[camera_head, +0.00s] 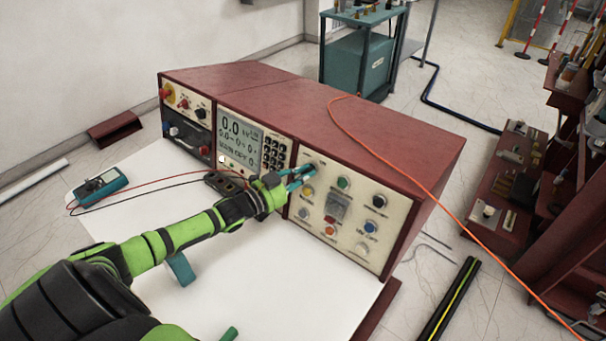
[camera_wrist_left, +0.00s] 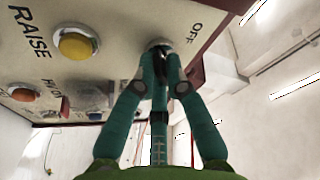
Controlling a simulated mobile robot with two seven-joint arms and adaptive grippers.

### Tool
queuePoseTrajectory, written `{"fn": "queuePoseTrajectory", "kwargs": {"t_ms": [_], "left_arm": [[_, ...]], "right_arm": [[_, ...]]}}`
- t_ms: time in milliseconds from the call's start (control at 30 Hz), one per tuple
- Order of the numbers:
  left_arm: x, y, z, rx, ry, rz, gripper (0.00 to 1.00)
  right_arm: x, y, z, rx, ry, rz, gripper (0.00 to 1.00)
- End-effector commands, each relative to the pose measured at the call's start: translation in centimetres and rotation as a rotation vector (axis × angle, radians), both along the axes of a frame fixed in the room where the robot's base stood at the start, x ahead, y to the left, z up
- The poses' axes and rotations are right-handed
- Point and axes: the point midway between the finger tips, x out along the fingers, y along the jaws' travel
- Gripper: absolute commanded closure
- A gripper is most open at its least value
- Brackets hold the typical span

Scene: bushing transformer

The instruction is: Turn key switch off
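The key switch (camera_wrist_left: 158,45) is on the cream front panel, beside the word OFF in the left wrist view. Only a small metallic part of it shows between my fingertips. In the head view, my left gripper (camera_head: 296,178) reaches from the left to the upper left of the right-hand panel (camera_head: 325,252) of the dark red console. It covers the key there, so the key's turn angle cannot be read.
A yellow button (camera_wrist_left: 76,43) marked RAISE sits close to the fingers. Other buttons, a display (camera_head: 240,143) and a keypad surround the work area. A blue meter (camera_head: 101,186) with leads lies on the white table (camera_head: 270,290). An orange cable (camera_head: 390,165) crosses the console top.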

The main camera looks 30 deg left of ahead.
Motion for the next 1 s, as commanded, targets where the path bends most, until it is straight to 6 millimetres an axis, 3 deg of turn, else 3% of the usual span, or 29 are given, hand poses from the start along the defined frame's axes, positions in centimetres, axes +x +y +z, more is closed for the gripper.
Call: {"fn": "queuePoseTrajectory", "kwargs": {"t_ms": [467, 1000], "left_arm": [[-0.1, -0.2, 0.0, -0.131, 0.01, 0.032, 1.0], [-0.1, -0.5, 0.2, -0.609, 0.048, 0.148, 1.0]], "right_arm": [[-0.4, 0.0, 0.4, 0.0, 0.006, 0.002, 1.0], [-0.4, 0.1, 2.0, 0.001, 0.007, 0.004, 1.0]]}}
